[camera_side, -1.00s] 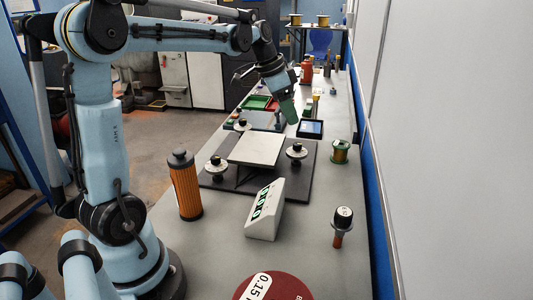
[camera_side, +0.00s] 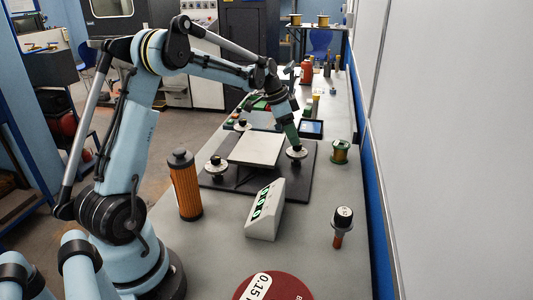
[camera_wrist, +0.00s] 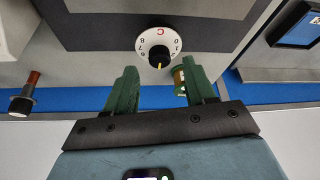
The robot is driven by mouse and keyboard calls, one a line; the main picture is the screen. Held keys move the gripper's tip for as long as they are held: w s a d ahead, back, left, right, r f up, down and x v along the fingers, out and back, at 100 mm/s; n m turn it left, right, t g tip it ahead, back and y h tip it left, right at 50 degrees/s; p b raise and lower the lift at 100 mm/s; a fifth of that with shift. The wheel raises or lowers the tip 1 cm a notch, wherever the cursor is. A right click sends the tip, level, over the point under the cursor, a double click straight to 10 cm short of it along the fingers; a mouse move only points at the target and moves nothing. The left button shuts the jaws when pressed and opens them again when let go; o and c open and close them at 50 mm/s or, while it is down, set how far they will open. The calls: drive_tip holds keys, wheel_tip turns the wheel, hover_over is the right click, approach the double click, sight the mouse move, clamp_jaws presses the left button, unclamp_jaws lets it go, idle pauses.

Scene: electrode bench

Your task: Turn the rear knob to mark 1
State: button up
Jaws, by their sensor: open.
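Knobs with round white dials stand at the corners of a dark base plate (camera_side: 247,186) that carries a light square plate (camera_side: 257,149). In the side view they are a right knob (camera_side: 297,151), a front-left knob (camera_side: 215,166) and a far-left knob (camera_side: 242,124). I cannot tell for sure which one is the rear knob. My gripper (camera_side: 294,141) is just above the right knob. In the wrist view my gripper (camera_wrist: 160,82) has its green fingers apart, with a black knob (camera_wrist: 159,55) and its lettered dial beyond the gap. The knob's yellow pointer faces the gripper; a red C is opposite.
A grey box with green displays (camera_side: 265,209) and an orange-brown cylinder (camera_side: 186,184) stand nearer the camera. A green spool (camera_side: 340,151) and a dark-screened device (camera_side: 311,128) are close to the right knob. A wall bounds the right side.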

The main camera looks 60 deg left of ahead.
sight(297, 147)
drive_tip(key=shift+x, duration=1.5)
clamp_jaws()
